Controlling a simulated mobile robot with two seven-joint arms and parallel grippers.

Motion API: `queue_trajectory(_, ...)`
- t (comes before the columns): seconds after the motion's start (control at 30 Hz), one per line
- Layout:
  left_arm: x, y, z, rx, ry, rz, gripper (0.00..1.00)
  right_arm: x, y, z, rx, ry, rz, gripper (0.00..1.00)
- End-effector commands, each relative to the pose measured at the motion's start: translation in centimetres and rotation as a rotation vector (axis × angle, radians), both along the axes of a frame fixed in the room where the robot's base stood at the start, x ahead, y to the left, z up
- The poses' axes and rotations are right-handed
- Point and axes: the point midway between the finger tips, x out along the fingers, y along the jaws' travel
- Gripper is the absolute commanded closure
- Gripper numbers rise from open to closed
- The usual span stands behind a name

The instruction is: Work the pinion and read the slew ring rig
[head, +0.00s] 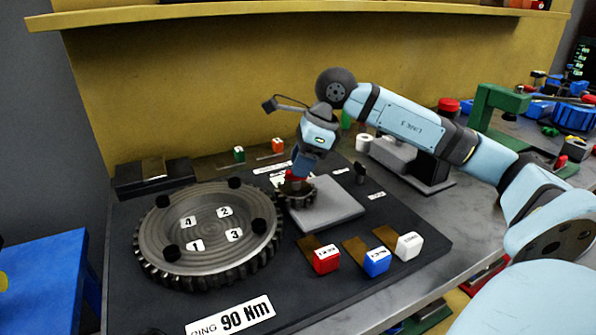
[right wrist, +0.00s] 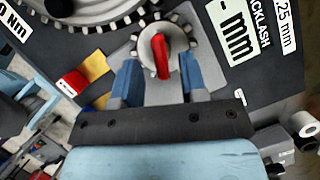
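The large dark slew ring (head: 165,250) lies flat on the left of the black base plate, with number tags 1 to 4 inside it and several black knobs on its rim. The small toothed pinion (head: 297,198) sits beside its right edge, on a grey block (head: 335,207). A red handle (right wrist: 160,55) stands on the pinion. My right gripper (head: 299,172) is over the pinion. In the right wrist view its blue fingers are spread apart, with the red handle ahead between them and no contact visible. My left gripper is not in view.
Red (head: 326,260), blue (head: 376,262) and white (head: 409,246) blocks stand along the front right of the plate. A "RING 90 Nm" sign (head: 232,317) lies in front. The backlash sign (right wrist: 238,45) reads "- mm". A yellow wall (head: 200,95) stands behind.

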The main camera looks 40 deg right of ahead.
Motion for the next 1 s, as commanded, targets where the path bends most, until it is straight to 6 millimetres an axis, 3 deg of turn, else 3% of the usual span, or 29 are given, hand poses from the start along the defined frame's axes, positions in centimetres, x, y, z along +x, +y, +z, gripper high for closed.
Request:
queue_trajectory(0.17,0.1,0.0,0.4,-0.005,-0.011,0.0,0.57,0.4,0.5,-1.5,0.001,0.001,0.001,0.61)
queue_trajectory(0.47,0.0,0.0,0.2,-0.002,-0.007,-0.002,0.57,0.5,0.5,-1.7,0.0,0.0,-0.001,0.61)
queue_trajectory(0.5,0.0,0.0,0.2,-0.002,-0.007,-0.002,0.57,0.5,0.5,-1.7,0.0,0.0,-0.001,0.63)
queue_trajectory(0.67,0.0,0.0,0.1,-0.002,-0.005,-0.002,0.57,0.5,0.5,-1.7,0.0,0.0,-0.001,1.0)
queue_trajectory(0.87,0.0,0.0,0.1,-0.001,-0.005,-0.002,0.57,0.5,0.5,-1.7,0.0,0.001,0.014,1.0)
queue_trajectory(1.0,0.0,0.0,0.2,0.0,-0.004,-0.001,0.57,0.6,0.4,-1.6,0.0,0.001,0.121,1.0)
